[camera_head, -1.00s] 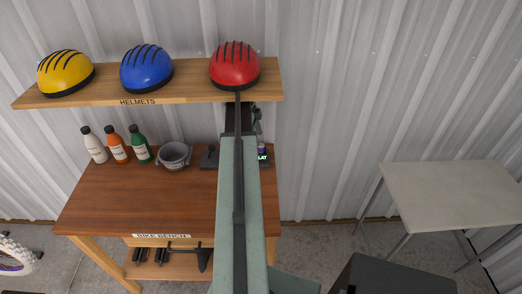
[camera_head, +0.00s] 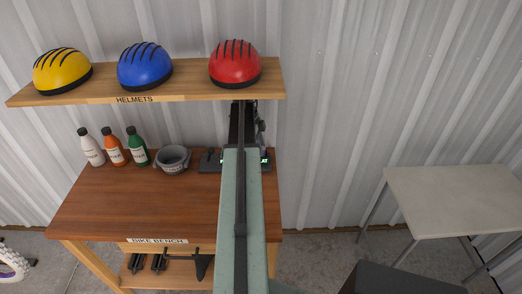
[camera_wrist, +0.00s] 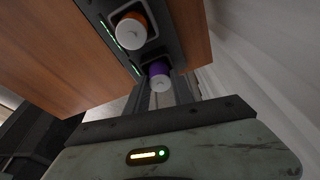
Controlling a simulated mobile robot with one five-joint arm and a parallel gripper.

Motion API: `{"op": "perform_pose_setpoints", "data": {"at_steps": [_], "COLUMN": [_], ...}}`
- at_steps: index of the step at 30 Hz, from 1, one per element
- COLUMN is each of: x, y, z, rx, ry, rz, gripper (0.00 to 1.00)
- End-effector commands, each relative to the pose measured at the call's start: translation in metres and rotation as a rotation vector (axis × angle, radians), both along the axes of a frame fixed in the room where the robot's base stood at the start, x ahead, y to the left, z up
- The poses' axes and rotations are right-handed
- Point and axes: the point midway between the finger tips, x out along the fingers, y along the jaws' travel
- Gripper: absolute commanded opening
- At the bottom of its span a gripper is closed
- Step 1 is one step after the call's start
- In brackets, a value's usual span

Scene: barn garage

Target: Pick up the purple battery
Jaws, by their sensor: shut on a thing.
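The purple battery (camera_wrist: 158,71), with a pale end cap, sits at the near end of a dark charger (camera_wrist: 168,38) in the wrist view. My gripper (camera_wrist: 168,86) reaches to it and is shut on it. The finger contact is dark and partly hidden. The battery still appears to be at its charger slot; whether it is lifted at all I cannot tell. In the head view my arm hides most of the charger (camera_head: 209,162) and the gripper.
An orange battery (camera_wrist: 131,31) stands in the neighbouring slot. The charger is on the wooden bench (camera_head: 130,205), with a grey pot (camera_head: 173,160) and several bottles (camera_head: 114,147) to the left. A shelf (camera_head: 190,89) with helmets overhangs the back. A pale table (camera_head: 455,201) stands right.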

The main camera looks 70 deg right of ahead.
Motion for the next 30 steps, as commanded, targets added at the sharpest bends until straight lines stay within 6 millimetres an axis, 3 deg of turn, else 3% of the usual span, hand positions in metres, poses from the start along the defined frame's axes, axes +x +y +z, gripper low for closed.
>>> {"op": "perform_pose_setpoints", "data": {"at_steps": [5, 11, 13, 20, 24, 30], "x": [0.000, 0.000, -0.009, -0.030, -0.046, -0.061], "y": [0.000, 0.000, 0.021, 0.074, 0.117, 0.155], "z": [0.015, 0.047, 0.035, 0.035, 0.035, 0.035], "rx": [0.000, 0.000, 0.001, 0.001, 0.001, 0.000], "ry": [0.000, 0.000, 0.000, 0.000, 0.000, 0.000], "rz": [0.000, 0.000, -0.001, -0.001, -0.001, -0.001], "gripper": [0.00, 0.00, 0.00, 0.00, 0.00, 0.00]}}
